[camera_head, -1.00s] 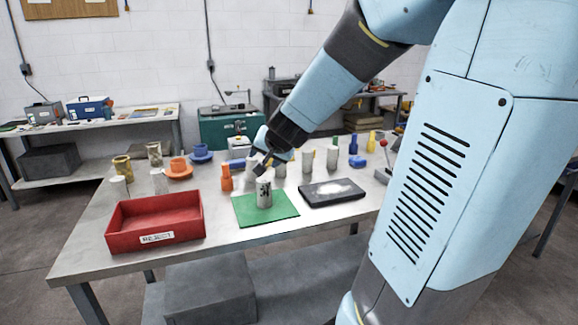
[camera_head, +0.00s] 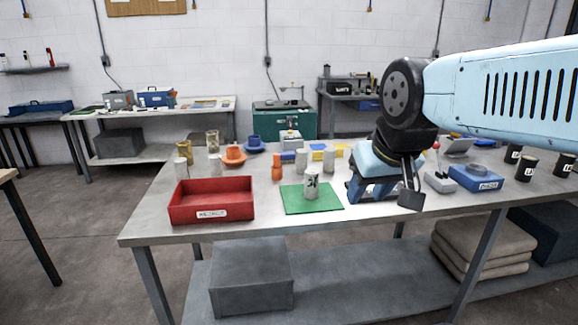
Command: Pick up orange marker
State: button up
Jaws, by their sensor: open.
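A small orange upright piece (camera_head: 276,168) stands on the table behind the green mat, right of the red tray. It has a narrower top and is the likeliest orange marker, but it is too small to be sure. My gripper (camera_head: 386,198) is open, pointing down over the table to the right of the mat. It is well right of the orange piece and apart from it. I see nothing between its fingers. The gripper hides the table behind it.
A white cylinder with dark marks (camera_head: 311,184) stands on the green mat (camera_head: 329,206). The red tray (camera_head: 211,212) is at left. An orange cup on a saucer (camera_head: 234,154) and several pale cylinders stand behind. A blue box (camera_head: 476,178) and black cups are at right.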

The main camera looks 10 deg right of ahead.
aim_at(276, 157)
jog(key=u, duration=0.8)
jog(key=i, duration=0.15)
jog(key=z, duration=3)
jog(key=k, duration=1.05)
jog(key=u, duration=1.15)
jog(key=i, duration=1)
